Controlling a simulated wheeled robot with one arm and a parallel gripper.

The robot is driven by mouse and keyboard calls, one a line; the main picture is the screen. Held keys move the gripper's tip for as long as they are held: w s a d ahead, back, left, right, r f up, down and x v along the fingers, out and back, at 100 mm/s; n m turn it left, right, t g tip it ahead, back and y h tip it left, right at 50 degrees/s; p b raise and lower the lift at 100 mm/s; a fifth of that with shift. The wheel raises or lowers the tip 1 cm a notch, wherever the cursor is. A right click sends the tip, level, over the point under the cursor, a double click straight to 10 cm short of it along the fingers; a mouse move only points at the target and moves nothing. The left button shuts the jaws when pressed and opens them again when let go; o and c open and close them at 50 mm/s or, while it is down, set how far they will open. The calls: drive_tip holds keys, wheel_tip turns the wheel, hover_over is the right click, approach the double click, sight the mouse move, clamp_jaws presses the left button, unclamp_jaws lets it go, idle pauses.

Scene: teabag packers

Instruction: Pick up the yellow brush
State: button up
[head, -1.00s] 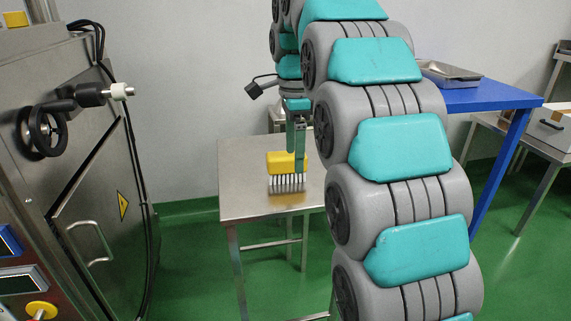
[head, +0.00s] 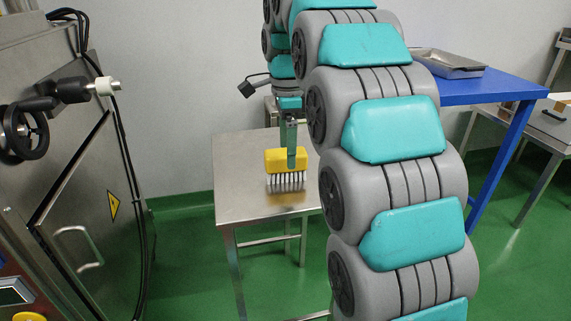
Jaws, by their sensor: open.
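The yellow brush (head: 274,160) stands on a small steel table (head: 240,190), its yellow block on top and pale bristles below. My gripper (head: 290,158) points down at the brush, and one finger shows in front of the right part of the yellow block. The gripper is open. The other finger is hidden, so I cannot tell whether the fingers straddle the block or touch it.
A steel machine (head: 75,180) with a handle and knob stands at the left. A blue table (head: 490,95) with a metal tray (head: 450,65) is at the right behind my arm. Green floor (head: 185,260) is open between the machine and the steel table.

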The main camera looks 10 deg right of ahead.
drive_tip(key=shift+a+f, duration=0.2)
drive_tip(key=shift+f, duration=2.35)
clamp_jaws()
drive_tip(key=shift+r, duration=0.2)
drive_tip(key=shift+w+r, duration=0.1)
drive_tip(key=shift+r, duration=1.55)
drive_tip(key=s+a+r+b, duration=0.1)
drive_tip(key=s+a, duration=0.1)
drive_tip(key=s, duration=1.4)
drive_tip(key=shift+r, duration=0.2)
drive_tip(key=shift+a, duration=0.1)
